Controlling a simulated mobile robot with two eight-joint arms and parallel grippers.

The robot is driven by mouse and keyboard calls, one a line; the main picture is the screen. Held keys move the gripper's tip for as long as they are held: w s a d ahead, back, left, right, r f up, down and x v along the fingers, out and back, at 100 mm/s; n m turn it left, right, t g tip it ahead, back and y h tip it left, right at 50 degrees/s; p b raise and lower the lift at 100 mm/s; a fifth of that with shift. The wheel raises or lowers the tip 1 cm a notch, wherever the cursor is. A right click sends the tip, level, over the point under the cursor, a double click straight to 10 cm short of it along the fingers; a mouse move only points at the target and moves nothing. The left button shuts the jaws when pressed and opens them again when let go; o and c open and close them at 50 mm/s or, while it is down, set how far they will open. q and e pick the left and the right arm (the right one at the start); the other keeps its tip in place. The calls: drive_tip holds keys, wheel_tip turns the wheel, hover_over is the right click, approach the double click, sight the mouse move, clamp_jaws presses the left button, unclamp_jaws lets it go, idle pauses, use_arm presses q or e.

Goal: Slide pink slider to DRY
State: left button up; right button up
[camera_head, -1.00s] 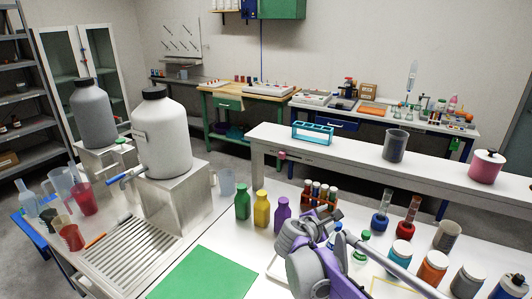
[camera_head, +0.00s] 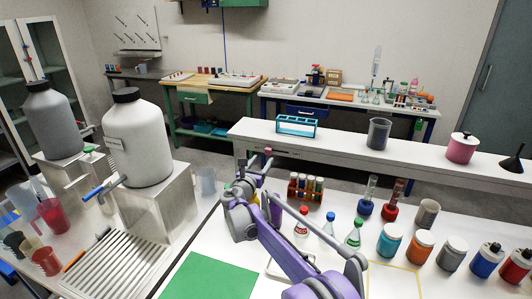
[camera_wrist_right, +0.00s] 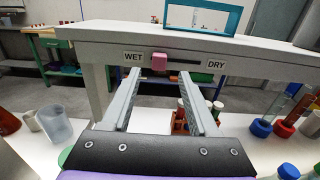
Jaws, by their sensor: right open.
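The pink slider (camera_wrist_right: 159,62) sits at the left end of a dark slot (camera_wrist_right: 188,61) in the front edge of the white raised shelf (camera_wrist_right: 100,40), beside the WET label (camera_wrist_right: 133,56). The DRY label (camera_wrist_right: 216,65) is at the slot's right end. In the head view the slider (camera_head: 267,151) shows small, just beyond my right gripper (camera_head: 256,168). In the right wrist view my right gripper (camera_wrist_right: 162,77) is open, its fingertips below and either side of the slider, apparently not touching it. My left gripper is not in view.
A teal rack (camera_head: 296,126) stands on the shelf above the slot. A rack of tubes (camera_head: 306,186) and small bottles (camera_head: 302,223) stand right of my arm. A white jug (camera_head: 136,138) and a green mat (camera_head: 210,277) are at left.

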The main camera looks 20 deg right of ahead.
sight(268, 152)
drive_tip(key=p+x, duration=0.1)
drive_tip(key=x, duration=0.5)
drive_tip(key=shift+w, duration=0.1)
drive_tip(key=shift+c, duration=0.2)
clamp_jaws()
drive_tip(key=shift+d, duration=0.1)
idle(1.0)
